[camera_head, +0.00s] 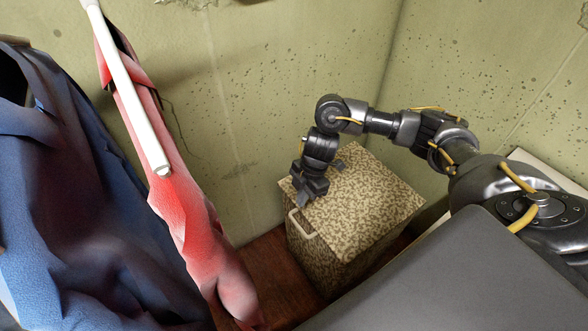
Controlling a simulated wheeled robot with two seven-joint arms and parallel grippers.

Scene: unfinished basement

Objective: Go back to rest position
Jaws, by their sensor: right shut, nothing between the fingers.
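My right arm comes in from the right side of the head view and bends down at its wrist. My right gripper (304,199) is shut and empty. It appears over the left part of the top of a speckled tan box (372,207); I cannot tell whether it touches the box. The box stands in the corner and has a pale handle (301,226) on its near left side, just below the gripper. My left gripper is not in view.
A blue garment (50,190) and a red garment (185,205) hang at the left, with a white rod (133,95) across the red one. Stained walls (250,70) meet behind the box. Little brown floor (270,270) shows. A dark grey surface (455,275) fills the lower right.

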